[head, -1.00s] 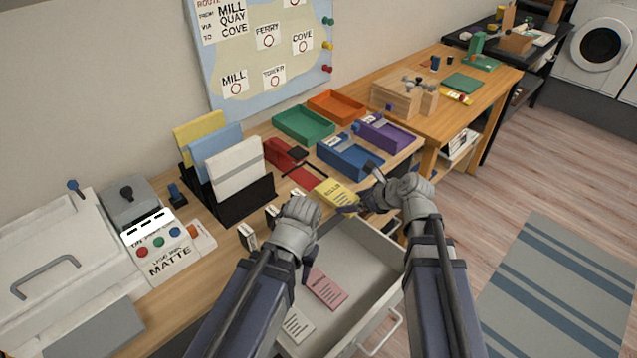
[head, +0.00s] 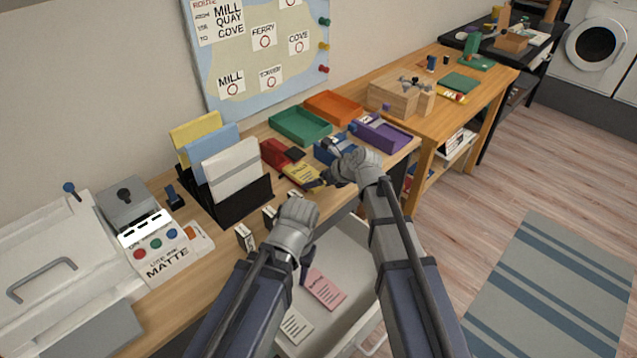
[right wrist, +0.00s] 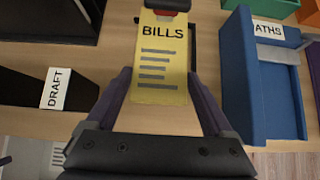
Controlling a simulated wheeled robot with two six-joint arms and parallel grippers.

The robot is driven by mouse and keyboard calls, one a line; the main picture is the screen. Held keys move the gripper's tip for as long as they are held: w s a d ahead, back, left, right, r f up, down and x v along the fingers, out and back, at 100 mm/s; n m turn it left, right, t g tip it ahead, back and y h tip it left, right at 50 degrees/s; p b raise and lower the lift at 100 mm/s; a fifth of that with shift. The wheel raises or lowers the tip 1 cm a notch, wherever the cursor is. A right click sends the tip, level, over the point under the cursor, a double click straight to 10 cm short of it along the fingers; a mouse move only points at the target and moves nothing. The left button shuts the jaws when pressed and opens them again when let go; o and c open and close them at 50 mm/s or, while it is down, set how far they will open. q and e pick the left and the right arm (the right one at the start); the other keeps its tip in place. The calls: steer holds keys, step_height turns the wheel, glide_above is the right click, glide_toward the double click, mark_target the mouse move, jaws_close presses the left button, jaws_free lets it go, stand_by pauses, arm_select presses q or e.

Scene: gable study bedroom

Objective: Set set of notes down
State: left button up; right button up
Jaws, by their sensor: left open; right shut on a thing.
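The set of notes, a yellow pad marked BILLS (head: 301,176), is over the desk just in front of a red and black device (head: 275,153). My right gripper (head: 324,178) is shut on it. In the right wrist view the pad (right wrist: 160,75) sits flat between the two fingers, its far end by the red part. Thin black lines (right wrist: 194,42) show beside and beneath it on the desk. I cannot tell whether the pad touches the desk. My left gripper (head: 306,262) is open and empty above the open drawer (head: 350,262).
The blue tray (right wrist: 262,90) stands close right of my right gripper. Green (head: 300,125), orange (head: 333,107) and purple (head: 380,132) trays stand behind. A black file rack (head: 245,200) is to the left. The drawer holds a pink card (head: 325,290) and a white card (head: 294,326).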

steer(key=shift+s+f+b, duration=0.1)
steer(key=shift+f+b, duration=0.35)
steer(key=shift+f, duration=0.4)
steer(key=shift+d, duration=0.1)
jaws_close()
steer(key=shift+r, duration=0.1)
steer(key=o, duration=1.3)
jaws_free()
arm_select(q)
steer(key=shift+f, duration=0.75)
arm_select(e)
steer(key=shift+o, duration=0.2)
arm_select(q)
step_height(320, 180, up, 8)
steer(key=p, duration=0.8)
steer(key=shift+r+p, duration=0.25)
steer(key=shift+p, duration=0.1)
arm_select(e)
steer(key=v, duration=1.2)
